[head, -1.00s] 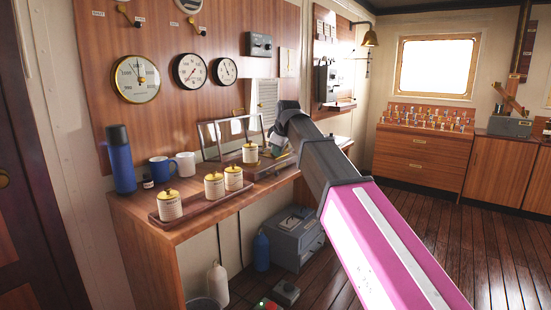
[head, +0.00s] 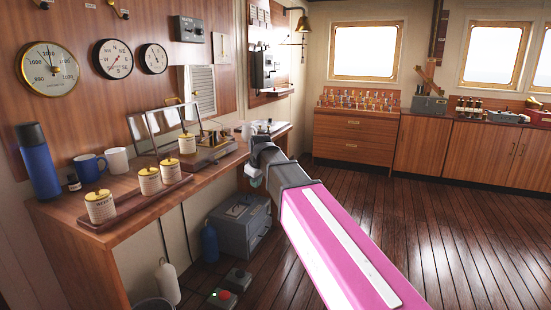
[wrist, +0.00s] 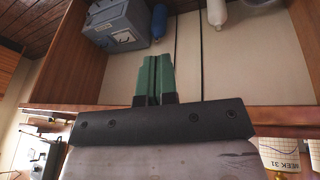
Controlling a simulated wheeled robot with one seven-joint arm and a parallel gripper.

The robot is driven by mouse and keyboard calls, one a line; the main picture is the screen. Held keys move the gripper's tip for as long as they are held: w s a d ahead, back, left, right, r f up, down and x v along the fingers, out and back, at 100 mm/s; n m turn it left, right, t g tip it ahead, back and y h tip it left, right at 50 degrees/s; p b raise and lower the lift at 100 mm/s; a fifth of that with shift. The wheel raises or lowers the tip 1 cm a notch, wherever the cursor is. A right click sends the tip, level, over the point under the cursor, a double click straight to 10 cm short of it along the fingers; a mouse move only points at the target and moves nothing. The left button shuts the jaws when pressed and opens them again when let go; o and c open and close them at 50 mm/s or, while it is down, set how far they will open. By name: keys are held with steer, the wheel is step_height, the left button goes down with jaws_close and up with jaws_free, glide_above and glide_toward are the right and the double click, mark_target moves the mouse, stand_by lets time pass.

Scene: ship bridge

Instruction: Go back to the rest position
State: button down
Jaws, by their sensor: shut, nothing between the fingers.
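My gripper shows in the wrist view (wrist: 153,78) with its two green fingers together and nothing between them. In the head view my pink and grey arm reaches from the bottom right toward the counter, and its far end hides most of the gripper. The gripper is close to the front edge of the wooden counter (head: 60,218), near its far end. The wrist picture looks upside down, with the counter edge (wrist: 70,108) across it behind the gripper. I cannot tell the exact gap between gripper and counter.
On the counter stand several lidded jars on a tray (head: 130,213), a blue flask (head: 38,162), mugs and a framed glass piece. Below are a grey box (head: 238,228), bottles and small boxes with buttons (head: 222,298). The plank floor (head: 430,215) at right is clear.

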steer(key=s+d+f+m+g+h, duration=0.1)
steer(key=s+d+f+m, duration=0.4)
steer(key=d+f, duration=0.9)
steer(key=s+d+f+m+g, duration=0.2)
steer(key=s+d+f+m, duration=0.4)
steer(key=s+d+f, duration=0.6)
step_height(320, 180, down, 3)
steer(key=shift+s+d+h, duration=0.2)
steer(key=shift+d+h, duration=0.2)
steer(key=shift+d, duration=0.5)
